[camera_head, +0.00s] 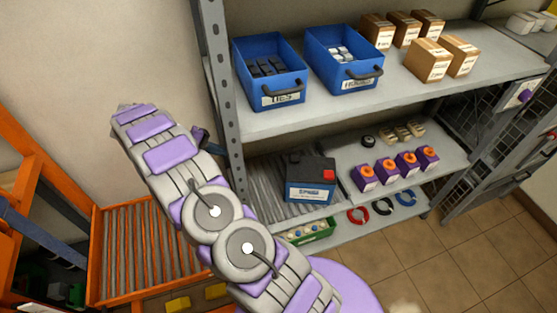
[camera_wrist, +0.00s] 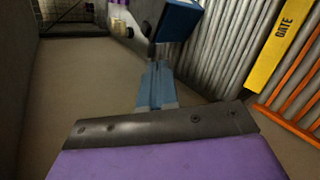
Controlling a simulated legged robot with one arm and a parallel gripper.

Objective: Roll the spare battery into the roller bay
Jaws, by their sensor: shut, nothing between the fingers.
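The spare battery (camera_head: 309,192), a blue block with a black top and a red patch, stands upright at the right part of a bed of grey rollers (camera_head: 262,178) on the lower shelf. Part of it also shows at the top of the wrist view (camera_wrist: 182,20). My gripper (camera_wrist: 153,62) is shut and empty, its blue fingers pointing toward the battery's lower edge; I cannot tell if they touch it. In the head view my arm hides most of the gripper. An orange-framed bed of rollers (camera_head: 140,240) lies at the left.
A grey shelf post (camera_head: 223,92) rises beside my arm. Blue bins (camera_head: 270,88) and cardboard boxes stand on the upper shelf. Purple-and-orange items (camera_head: 385,170) sit right of the battery. A yellow bar marked GATE (camera_wrist: 283,50) crosses rollers in the wrist view.

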